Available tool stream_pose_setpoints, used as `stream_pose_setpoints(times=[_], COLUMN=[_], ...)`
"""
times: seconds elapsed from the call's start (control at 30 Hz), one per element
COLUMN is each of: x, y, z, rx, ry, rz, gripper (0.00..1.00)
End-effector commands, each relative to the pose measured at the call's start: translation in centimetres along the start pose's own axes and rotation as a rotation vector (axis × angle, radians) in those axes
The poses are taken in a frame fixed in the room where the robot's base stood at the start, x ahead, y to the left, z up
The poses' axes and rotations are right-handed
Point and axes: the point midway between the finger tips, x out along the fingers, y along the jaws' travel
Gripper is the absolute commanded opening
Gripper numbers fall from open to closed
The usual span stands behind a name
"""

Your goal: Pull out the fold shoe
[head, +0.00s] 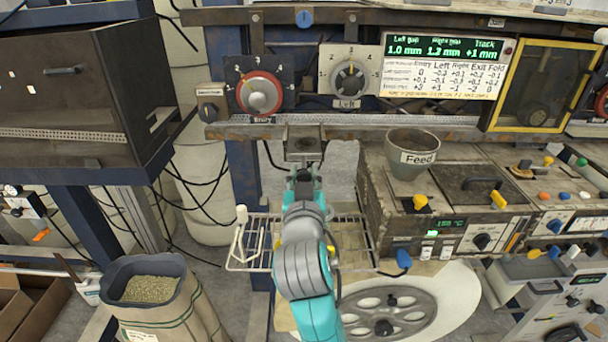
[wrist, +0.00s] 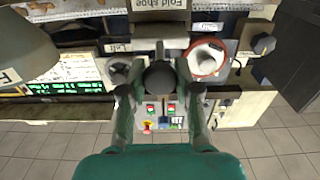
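The fold shoe (wrist: 160,4) is a grey-brown block with a "Fold shoe" label, at the top middle of the wrist view. In the head view its block (head: 304,140) sits under the front rail. A round dark knob (wrist: 160,78) stands out from it toward the wrist camera. My gripper (wrist: 160,72) has one finger on each side of this knob and looks open; whether the fingers touch it cannot be told. In the head view my gripper (head: 303,172) is just in front of the block, and my wrist hides the knob.
A red-ringed dial (head: 259,93) and a grey dial (head: 349,79) are above the rail. A Feed funnel (head: 412,153) stands close on the right. A wire rack (head: 252,245) lies below my arm. A grain sack (head: 158,297) is at lower left.

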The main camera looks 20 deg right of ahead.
Motion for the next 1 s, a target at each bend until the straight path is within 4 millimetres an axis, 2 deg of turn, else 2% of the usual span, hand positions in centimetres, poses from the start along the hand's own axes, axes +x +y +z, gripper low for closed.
stream_pose_setpoints(times=[0.03,0.1,0.4,0.53,1.0], x=[0.0,0.0,-0.1,-0.9,-9.5], y=[0.0,0.0,0.0,-0.1,-0.1], z=[0.0,0.0,0.0,0.0,0.1], rx=[0.0,0.0,0.0,0.0,-0.001], ry=[0.001,0.0,0.0,0.0,0.0], rz=[0.0,0.0,0.0,-0.002,-0.003], gripper=[0.44,0.56,0.56,0.56,0.56])
